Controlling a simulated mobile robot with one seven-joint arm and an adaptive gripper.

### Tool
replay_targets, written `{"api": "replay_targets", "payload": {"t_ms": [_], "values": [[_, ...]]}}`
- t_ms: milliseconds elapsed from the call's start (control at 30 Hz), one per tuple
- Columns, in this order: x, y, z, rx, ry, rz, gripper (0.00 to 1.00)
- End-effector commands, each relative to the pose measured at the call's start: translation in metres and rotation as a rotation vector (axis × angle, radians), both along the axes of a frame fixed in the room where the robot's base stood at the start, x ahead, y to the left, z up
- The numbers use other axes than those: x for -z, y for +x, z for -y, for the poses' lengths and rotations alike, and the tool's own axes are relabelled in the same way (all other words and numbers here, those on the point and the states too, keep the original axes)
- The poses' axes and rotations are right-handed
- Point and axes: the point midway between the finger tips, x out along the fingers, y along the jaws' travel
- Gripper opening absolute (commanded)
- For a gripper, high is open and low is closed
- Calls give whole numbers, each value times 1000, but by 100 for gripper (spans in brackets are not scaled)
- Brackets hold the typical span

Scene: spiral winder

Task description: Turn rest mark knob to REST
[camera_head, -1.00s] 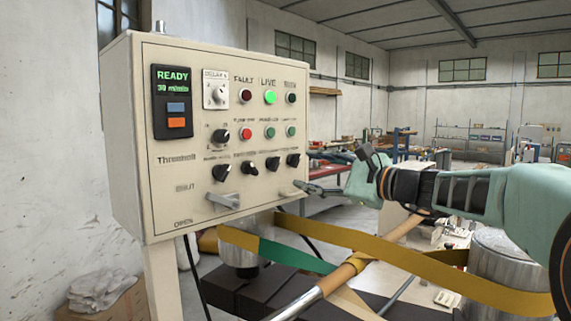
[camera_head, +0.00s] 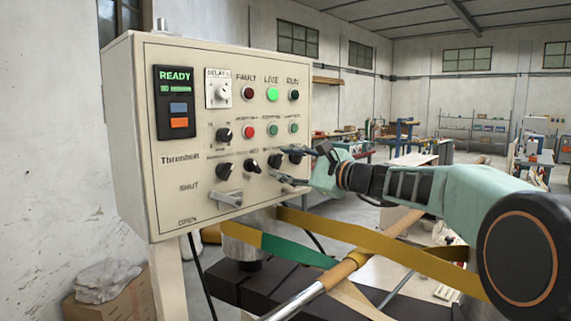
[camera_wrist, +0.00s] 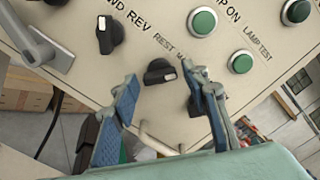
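The rest mark knob (camera_wrist: 158,72) is a black selector knob on the cream panel, below the partly hidden label "REST M…" in the wrist view. Its pale pointer mark shows at its right end. In the head view it appears to be the black knob (camera_head: 275,160) in the lower row, just left of my fingers. My gripper (camera_wrist: 159,76) is open, with one blue finger on each side of the knob in the picture. I cannot tell whether the fingers touch it. The head view shows my gripper (camera_head: 287,164) close to the panel's lower right.
The FWD REV knob (camera_wrist: 108,36) and a grey lever handle (camera_wrist: 38,48) lie to the left. Green buttons (camera_wrist: 202,21) sit above. A yellow band (camera_head: 370,240) runs below my arm.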

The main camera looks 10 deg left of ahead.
Motion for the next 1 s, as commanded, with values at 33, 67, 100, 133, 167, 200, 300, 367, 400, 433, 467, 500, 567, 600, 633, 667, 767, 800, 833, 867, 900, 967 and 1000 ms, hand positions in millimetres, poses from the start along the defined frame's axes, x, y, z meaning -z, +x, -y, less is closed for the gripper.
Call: {"api": "replay_targets", "payload": {"t_ms": [33, 67, 100, 133, 167, 200, 300, 367, 400, 433, 467, 500, 567, 600, 633, 667, 767, 800, 833, 867, 900, 967, 1000], "values": [[0, 0, 0, 0, 0, 0, 34], [0, 0, 0, 0, 0, 0, 30], [0, 0, 0, 0, 0, 0, 26], [0, 0, 0, 0, 0, 0, 22], [0, 0, 0, 0, 0, 0, 19], [0, 0, 0, 0, 0, 0, 15], [0, 0, 0, 0, 0, 0, 6], [0, 0, 0, 0, -1, 1, 6], [0, 0, 0, 0, -2, 3, 6], [1, 0, 0, 0, -3, 4, 6], [1, 0, 0, 0, -5, 8, 6], [1, 0, 0, 0, -8, 14, 6], [2, 0, 0, 0, -16, 27, 6], [3, 0, 1, 0, -22, 38, 6], [4, 0, 1, 0, -28, 47, 6], [4, 0, 1, 1, -34, 60, 6], [6, 0, 1, 1, -64, 110, 6], [6, 0, 1, 1, -78, 135, 6], [7, 0, 1, 1, -90, 156, 6], [7, 0, 1, 1, -102, 177, 6], [7, 0, 1, 2, -120, 206, 6], [8, 0, 1, 2, -148, 253, 6], [7, 0, 1, 3, -165, 285, 6]]}}
